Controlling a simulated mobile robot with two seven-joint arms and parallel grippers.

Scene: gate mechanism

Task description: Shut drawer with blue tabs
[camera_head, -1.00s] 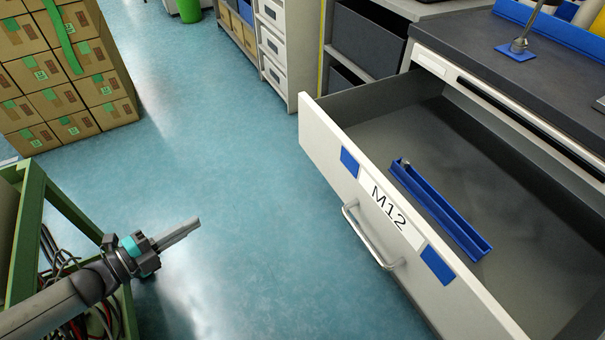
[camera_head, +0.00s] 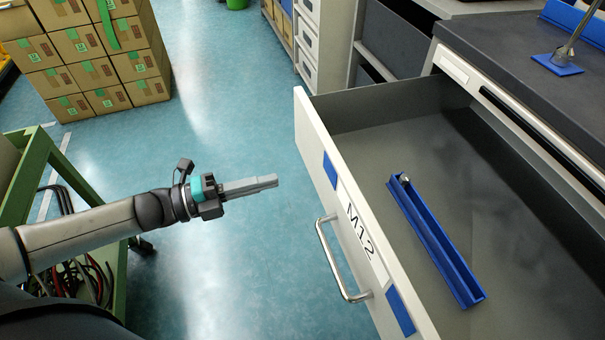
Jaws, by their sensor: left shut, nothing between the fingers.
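The drawer (camera_head: 312,138) is pulled far out of the grey cabinet at the right. Its white front carries two blue tabs, an upper one (camera_head: 330,170) and a lower one (camera_head: 400,312), with an M12 label (camera_head: 360,232) between them. A metal bar handle (camera_head: 333,262) sticks out from the front. A long blue tray (camera_head: 437,240) with a small grey piece at its far end lies inside. My left gripper (camera_head: 276,181) is shut and empty, pointing right. It appears left of the drawer front, with floor visible between them. My right gripper is not in view.
A dark worktop (camera_head: 530,75) covers the cabinet, with a blue-based metal stand (camera_head: 558,64) on it. A green cart (camera_head: 40,175) with cables stands at the left. Stacked cardboard boxes (camera_head: 95,60) stand at the back left. Blue floor between cart and drawer is clear.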

